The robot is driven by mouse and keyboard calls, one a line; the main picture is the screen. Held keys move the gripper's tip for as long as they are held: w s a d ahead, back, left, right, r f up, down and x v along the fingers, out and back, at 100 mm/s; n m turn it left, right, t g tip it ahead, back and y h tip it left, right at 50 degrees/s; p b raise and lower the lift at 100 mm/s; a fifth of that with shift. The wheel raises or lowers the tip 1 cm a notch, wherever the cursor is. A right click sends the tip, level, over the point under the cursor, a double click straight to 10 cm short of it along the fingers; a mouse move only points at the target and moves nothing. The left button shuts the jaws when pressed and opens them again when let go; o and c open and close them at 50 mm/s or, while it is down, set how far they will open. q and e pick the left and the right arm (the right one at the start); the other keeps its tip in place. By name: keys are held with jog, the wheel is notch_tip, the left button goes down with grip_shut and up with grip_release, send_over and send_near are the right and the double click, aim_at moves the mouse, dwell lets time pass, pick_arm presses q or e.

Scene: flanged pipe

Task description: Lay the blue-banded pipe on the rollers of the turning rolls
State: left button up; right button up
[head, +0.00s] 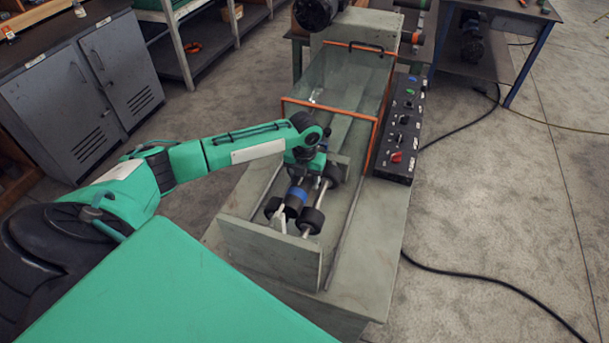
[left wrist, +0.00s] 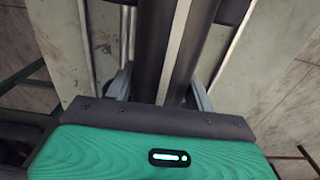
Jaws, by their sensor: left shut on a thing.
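The blue-banded pipe (head: 297,193) is dark grey with a blue band near its front end. In the head view it sits between the black rollers (head: 312,218) of the turning rolls, roughly along their length. I cannot tell whether it touches them. My left gripper (head: 303,168) comes down from above and is shut on the pipe behind the band. In the left wrist view the dark pipe (left wrist: 150,55) runs between the fingers of the left gripper (left wrist: 162,92). The far end of the pipe is hidden by my wrist. My right gripper is not in view.
The rolls stand in a grey trough with a front plate (head: 270,250). Behind is a clear guard with an orange frame (head: 332,108). A black control box (head: 402,130) is on the right. Grey cabinets (head: 85,90) stand at the left. Cables lie on the open floor at right.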

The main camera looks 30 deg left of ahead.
pick_arm(q)
jog(key=shift+f, duration=0.7)
jog(key=o, duration=2.1)
jog(key=shift+c, duration=0.2)
